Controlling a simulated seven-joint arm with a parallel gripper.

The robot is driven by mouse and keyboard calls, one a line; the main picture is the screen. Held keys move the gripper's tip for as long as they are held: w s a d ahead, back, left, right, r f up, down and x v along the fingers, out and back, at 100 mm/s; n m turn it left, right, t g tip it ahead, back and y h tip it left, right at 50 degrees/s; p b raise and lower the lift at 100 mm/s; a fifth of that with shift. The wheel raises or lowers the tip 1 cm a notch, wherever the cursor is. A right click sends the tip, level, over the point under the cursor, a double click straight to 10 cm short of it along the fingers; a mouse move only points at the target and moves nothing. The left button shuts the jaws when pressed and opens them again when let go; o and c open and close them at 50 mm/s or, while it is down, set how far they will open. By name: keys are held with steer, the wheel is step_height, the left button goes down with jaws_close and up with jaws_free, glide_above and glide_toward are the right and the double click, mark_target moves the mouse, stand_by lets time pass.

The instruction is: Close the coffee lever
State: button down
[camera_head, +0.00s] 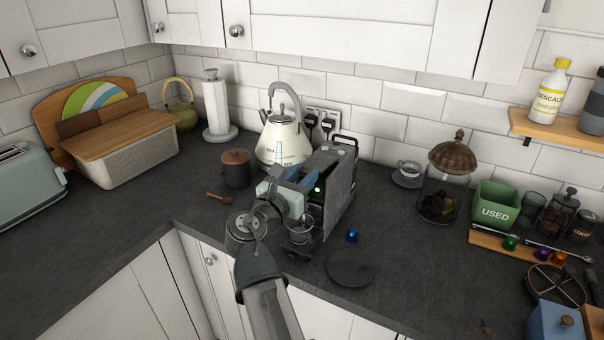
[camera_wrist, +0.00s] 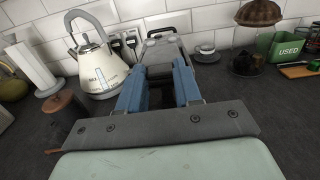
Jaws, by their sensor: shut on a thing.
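The dark grey coffee machine (camera_head: 341,188) stands on the worktop in the middle of the head view, with a small green light on its side. A dark loop-shaped lever (camera_head: 344,141) stands raised at its top back; the wrist view shows this lever (camera_wrist: 161,32) beyond the fingers. My gripper (camera_head: 306,174) is at the upper front of the machine. In the wrist view, its blue fingers (camera_wrist: 158,88) lie either side of a dark grey part of the coffee machine (camera_wrist: 160,71) and are shut on it. The exact contact is partly hidden by the fingers.
A cream kettle (camera_head: 283,140) stands close behind the machine, and a brown lidded pot (camera_head: 236,168) stands to its left. A glass cup (camera_head: 299,231) is under my gripper. A blue capsule (camera_head: 352,235) and a dark round plate (camera_head: 350,267) lie in front.

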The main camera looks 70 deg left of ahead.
steer(key=shift+d+f, duration=0.1)
steer(key=shift+f, duration=1.2)
steer(key=c, duration=0.8)
jaws_free()
steer(key=shift+o, duration=0.2)
steer(key=shift+r, duration=0.1)
steer(key=v, duration=1.4)
